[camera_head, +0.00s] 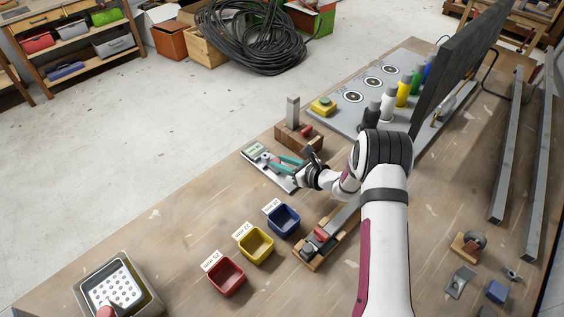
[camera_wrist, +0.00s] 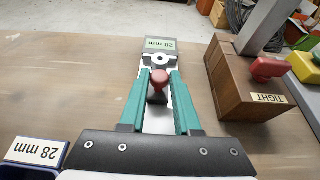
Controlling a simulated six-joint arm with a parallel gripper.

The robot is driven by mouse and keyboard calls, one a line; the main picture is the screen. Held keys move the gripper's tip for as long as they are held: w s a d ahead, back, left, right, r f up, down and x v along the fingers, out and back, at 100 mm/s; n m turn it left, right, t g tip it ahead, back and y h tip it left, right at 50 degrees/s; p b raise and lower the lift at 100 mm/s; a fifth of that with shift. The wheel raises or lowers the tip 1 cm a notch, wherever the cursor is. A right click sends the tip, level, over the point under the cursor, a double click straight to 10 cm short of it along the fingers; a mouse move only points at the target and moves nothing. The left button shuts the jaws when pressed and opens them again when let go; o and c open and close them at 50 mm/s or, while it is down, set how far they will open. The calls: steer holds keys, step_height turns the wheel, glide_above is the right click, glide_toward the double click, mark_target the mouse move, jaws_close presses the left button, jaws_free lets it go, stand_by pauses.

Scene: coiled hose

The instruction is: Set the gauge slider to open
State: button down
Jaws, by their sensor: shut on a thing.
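The gauge (camera_wrist: 160,45) is a slim metal plate on the bench with a display reading "28 mm", upside down in the wrist view. In the head view its plate (camera_head: 283,183) lies partly beneath my gripper (camera_head: 276,161). The gauge slider has a red knob (camera_wrist: 160,77) on a dark stem, standing up from the plate. My gripper's teal fingers (camera_wrist: 159,78) lie on either side of this knob and are shut on it. Parts of the slider and the plate are hidden by the fingers and the gripper body.
A wooden block (camera_wrist: 238,85) labelled "TIGHT", with a red knob and grey post, stands close right of the gauge. Blue (camera_head: 284,220), yellow (camera_head: 256,245) and red (camera_head: 226,275) bins stand nearer. Bottles and a dark panel (camera_head: 455,75) stand farther right.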

steer(key=shift+s+d, duration=1.3)
steer(key=c, duration=0.6)
jaws_free()
steer(key=v, duration=1.5)
steer(key=shift+s+d+r, duration=0.25)
